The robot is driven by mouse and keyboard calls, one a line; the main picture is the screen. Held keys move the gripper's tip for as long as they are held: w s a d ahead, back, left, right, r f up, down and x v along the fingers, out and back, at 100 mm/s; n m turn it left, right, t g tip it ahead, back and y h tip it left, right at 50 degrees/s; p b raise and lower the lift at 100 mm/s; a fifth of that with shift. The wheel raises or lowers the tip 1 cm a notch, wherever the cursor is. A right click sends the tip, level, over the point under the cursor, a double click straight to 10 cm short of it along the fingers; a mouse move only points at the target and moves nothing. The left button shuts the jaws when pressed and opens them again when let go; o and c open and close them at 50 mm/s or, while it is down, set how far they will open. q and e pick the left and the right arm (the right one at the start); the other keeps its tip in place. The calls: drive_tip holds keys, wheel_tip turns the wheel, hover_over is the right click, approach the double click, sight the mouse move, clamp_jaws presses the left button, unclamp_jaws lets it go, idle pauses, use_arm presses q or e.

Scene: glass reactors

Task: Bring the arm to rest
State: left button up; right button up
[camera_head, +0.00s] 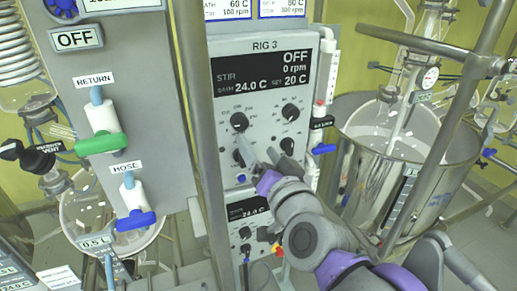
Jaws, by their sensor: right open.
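My right arm comes in from the lower right, grey with purple bands. Its gripper (248,153) is open at the front of the RIG 3 control panel (224,112), beside the lower knobs. The panel's display reads OFF, 0 rpm, with 24.0 C and 20 C. The upper left knob (239,122) and upper right knob (290,111) are in plain view. The lower left knob (239,157) is partly hidden by the gripper; I cannot tell whether they touch. My left gripper is not in view.
A grey panel at left carries a green-handled RETURN valve (101,143) and a blue-handled HOSE valve (135,219). A metal post (201,130) stands left of the control panel. A steel vessel (440,165) with glassware and slanting metal bars fills the right side.

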drive_tip(key=s+d+f+n+g+h, duration=0.1)
drive_tip(key=s+d+f+n+g, duration=0.2)
drive_tip(key=f, duration=0.8)
drive_tip(key=s+d+f+n+g, duration=0.1)
drive_tip(key=s+d+f+g, duration=0.25)
drive_tip(key=f, duration=0.75)
drive_tip(key=s+d+f+g+h, duration=0.3)
drive_tip(key=s+d+f+g, duration=0.2)
drive_tip(key=s+d+f, duration=0.3)
drive_tip(key=s+f, duration=0.3)
drive_tip(key=f, duration=0.2)
drive_tip(key=shift+s+f+h, duration=0.35)
drive_tip(key=shift+f+h, duration=0.05)
drive_tip(key=shift+d, duration=0.1)
